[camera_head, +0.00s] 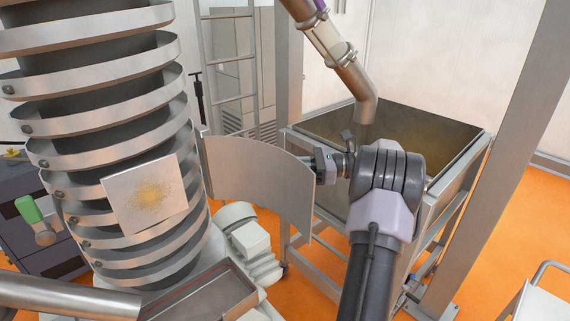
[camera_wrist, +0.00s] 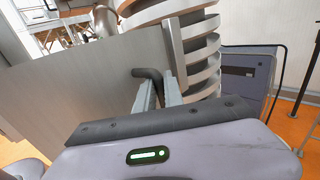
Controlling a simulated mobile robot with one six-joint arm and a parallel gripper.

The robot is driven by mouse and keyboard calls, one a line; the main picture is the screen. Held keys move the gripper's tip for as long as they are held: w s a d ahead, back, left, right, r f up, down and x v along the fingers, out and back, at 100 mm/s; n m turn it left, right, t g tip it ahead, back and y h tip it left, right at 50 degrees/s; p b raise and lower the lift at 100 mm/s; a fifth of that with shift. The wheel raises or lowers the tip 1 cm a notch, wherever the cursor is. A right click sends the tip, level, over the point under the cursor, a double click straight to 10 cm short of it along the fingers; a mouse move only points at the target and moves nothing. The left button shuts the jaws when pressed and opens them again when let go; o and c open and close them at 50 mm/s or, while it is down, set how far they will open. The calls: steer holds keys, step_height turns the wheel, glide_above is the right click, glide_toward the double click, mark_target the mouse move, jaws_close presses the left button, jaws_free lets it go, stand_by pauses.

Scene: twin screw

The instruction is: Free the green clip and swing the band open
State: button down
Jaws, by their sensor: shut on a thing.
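The band (camera_head: 262,182) is a curved bare metal sheet. It stands swung out from the ribbed column, with its left edge by the column and its right edge at my gripper (camera_head: 326,163). In the wrist view the band (camera_wrist: 95,85) fills the left, and my gripper (camera_wrist: 158,88) is shut on a dark bent handle (camera_wrist: 148,74) at its face. I cannot make out a green clip on the band or column. A green-handled thing (camera_head: 29,210) shows at the far left, apart from the band.
The ribbed column (camera_head: 100,120) carries a square plate (camera_head: 146,194) with yellow powder. A steel bin (camera_head: 460,160) stands behind my arm, under a slanted pipe (camera_head: 355,90). A trough (camera_head: 210,290) lies below the band. Orange floor (camera_head: 530,220) is open at right.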

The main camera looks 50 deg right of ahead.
steer(key=shift+r, duration=0.25)
steer(key=c, duration=1.5)
jaws_free()
steer(key=shift+w, duration=0.1)
steer(key=shift+o, duration=0.2)
